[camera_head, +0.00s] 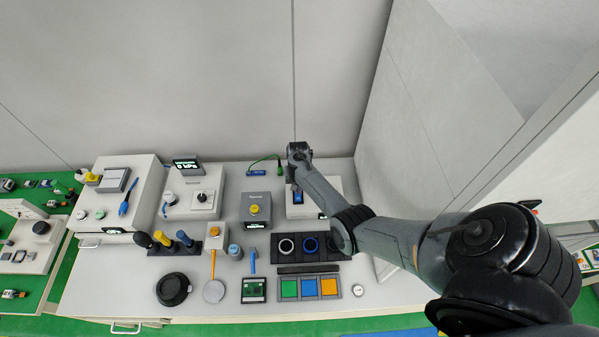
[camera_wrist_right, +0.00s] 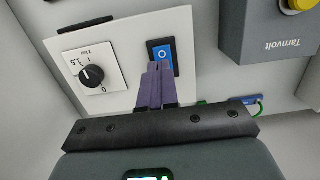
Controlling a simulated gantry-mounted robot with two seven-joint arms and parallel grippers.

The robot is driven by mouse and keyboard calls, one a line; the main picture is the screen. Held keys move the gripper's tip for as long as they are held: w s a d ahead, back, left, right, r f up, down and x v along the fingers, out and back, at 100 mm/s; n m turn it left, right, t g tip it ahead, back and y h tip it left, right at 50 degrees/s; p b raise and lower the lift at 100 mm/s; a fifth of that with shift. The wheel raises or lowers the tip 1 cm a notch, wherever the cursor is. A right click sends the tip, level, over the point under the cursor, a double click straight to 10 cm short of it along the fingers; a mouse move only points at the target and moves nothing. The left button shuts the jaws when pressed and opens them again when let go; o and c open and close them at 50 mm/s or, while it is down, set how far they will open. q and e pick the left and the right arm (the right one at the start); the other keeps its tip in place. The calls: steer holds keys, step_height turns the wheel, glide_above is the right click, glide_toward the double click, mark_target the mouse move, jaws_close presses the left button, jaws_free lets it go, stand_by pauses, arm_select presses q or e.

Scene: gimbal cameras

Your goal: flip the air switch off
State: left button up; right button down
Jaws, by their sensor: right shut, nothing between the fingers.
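The air switch is a blue rocker in a black frame on a white panel; it shows in the right wrist view (camera_wrist_right: 163,50) and in the head view (camera_head: 297,198). It bears a white ring mark and part of a second mark, the rest hidden behind my fingers. My right gripper (camera_wrist_right: 157,68) is shut and empty, its purple-grey fingers side by side over the near part of the rocker. I cannot tell whether the tips touch it. In the head view my right gripper (camera_head: 296,182) is at the box at the back right. My left gripper is not in view.
A black knob (camera_wrist_right: 91,74) on a dial sits beside the switch. A grey Tarnvolt box (camera_head: 256,208) with a yellow button stands to the left. Ring lights (camera_head: 287,246) and coloured pads (camera_head: 309,287) lie in front. A wall rises on the right.

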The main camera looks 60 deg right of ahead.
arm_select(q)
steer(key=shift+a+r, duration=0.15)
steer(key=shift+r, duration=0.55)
arm_select(e)
step_height(320, 180, up, 10)
steer(key=a, duration=0.1)
steer(key=shift+s+a, duration=0.15)
steer(key=shift+s, duration=0.3)
steer(key=shift+s, duration=0.1)
